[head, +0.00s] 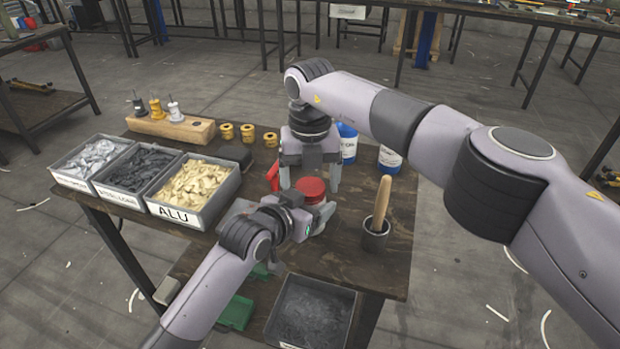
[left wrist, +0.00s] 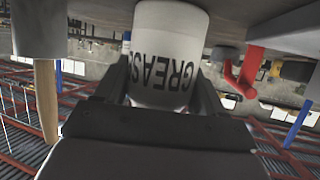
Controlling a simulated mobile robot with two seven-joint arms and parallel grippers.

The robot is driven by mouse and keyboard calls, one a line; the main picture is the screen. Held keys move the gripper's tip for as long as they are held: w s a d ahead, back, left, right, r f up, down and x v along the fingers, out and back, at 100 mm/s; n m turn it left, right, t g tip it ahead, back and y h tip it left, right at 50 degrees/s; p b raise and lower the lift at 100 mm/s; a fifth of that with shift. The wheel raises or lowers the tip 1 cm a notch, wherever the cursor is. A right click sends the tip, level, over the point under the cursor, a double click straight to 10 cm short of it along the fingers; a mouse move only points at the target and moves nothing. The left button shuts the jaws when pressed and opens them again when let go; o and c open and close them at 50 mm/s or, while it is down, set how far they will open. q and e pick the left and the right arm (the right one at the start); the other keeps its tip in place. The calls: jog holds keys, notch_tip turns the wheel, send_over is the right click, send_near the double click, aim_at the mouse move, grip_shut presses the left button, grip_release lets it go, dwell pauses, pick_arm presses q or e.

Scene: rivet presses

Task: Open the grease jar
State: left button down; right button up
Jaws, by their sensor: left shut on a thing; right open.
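The grease jar (head: 311,190) has a red lid and stands on the workbench (head: 350,262). In the left wrist view the white body of the jar (left wrist: 170,45) shows the word GREASE, in an inverted picture. My left gripper (head: 308,222) comes in low from the front left and is shut on the jar's body. My right gripper (head: 310,176) points down from above, open, with its two fingers on either side just behind the red lid. I cannot tell whether the fingers touch the lid.
A dark pot (head: 374,240) with a wooden handle stands right of the jar. A red object (head: 272,177) is close on the left. Blue-and-white cans (head: 390,158) stand behind. Rivet bins (head: 195,185), brass pieces (head: 248,133) and a wooden block (head: 172,128) fill the left side.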

jog(key=shift+r, duration=2.3)
jog(key=shift+c, duration=0.4)
jog(key=m, duration=0.1)
jog(key=r+m, duration=0.1)
jog(key=m, duration=0.2)
jog(key=shift+r, duration=0.25)
jog(key=m, duration=0.1)
jog(key=r+m, duration=0.1)
jog(key=m, duration=0.2)
jog(key=shift+r+m, duration=0.35)
jog(key=shift+m, duration=0.05)
jog(key=shift+f, duration=4)
jog(key=c, duration=1.1)
jog(key=n, duration=0.5)
jog(key=shift+r, duration=0.1)
jog(key=n, duration=0.5)
